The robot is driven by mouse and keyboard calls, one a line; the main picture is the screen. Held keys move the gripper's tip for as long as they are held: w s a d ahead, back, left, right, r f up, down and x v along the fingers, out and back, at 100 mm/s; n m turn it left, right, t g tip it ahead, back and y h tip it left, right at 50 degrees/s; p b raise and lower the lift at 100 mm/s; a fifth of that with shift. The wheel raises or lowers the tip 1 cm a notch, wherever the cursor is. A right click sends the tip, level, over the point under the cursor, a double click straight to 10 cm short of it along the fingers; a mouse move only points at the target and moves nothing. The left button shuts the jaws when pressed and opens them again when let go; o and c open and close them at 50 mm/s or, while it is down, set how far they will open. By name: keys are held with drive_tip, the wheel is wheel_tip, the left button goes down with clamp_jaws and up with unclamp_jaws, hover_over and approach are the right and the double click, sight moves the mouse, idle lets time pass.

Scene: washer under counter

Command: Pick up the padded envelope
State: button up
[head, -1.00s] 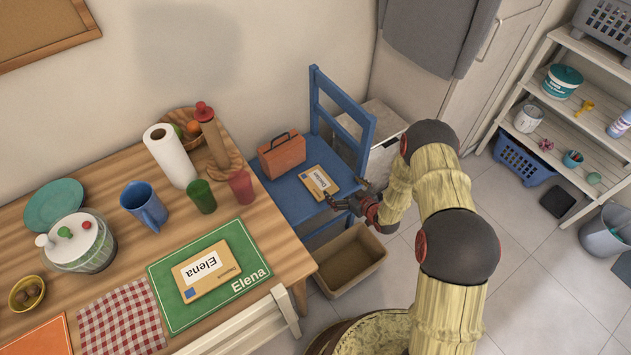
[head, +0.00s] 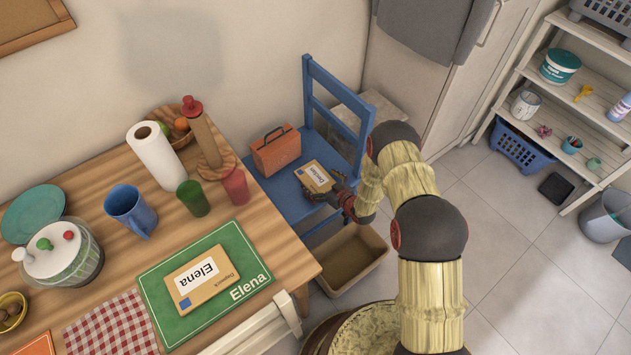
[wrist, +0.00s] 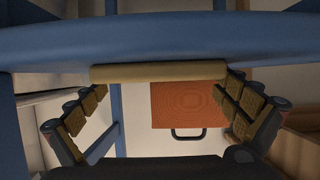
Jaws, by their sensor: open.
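A tan padded envelope (head: 314,176) with a white label lies flat on the seat of the blue chair (head: 285,190). My gripper (head: 332,188) is at the envelope's near right side, low over the seat, and partly covers it. In the wrist view the envelope (wrist: 158,71) shows edge-on as a thin tan strip against the blue seat (wrist: 160,40). My open gripper (wrist: 168,86) has one finger towards each end of the strip, with nothing held. I cannot tell whether the fingers touch it. A second envelope (head: 199,279), marked "Elena", lies on the green mat (head: 165,315).
An orange case (head: 276,152) stands on the seat behind the envelope and also shows in the wrist view (wrist: 187,105). The chair's backrest (head: 338,105) rises beside my arm. A tan bin (head: 350,285) is on the floor below. The wooden table (head: 255,215) is to the left.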

drive_tip(key=c, duration=0.3)
drive_tip(key=c, duration=0.5)
drive_tip(key=shift+c, duration=1.1)
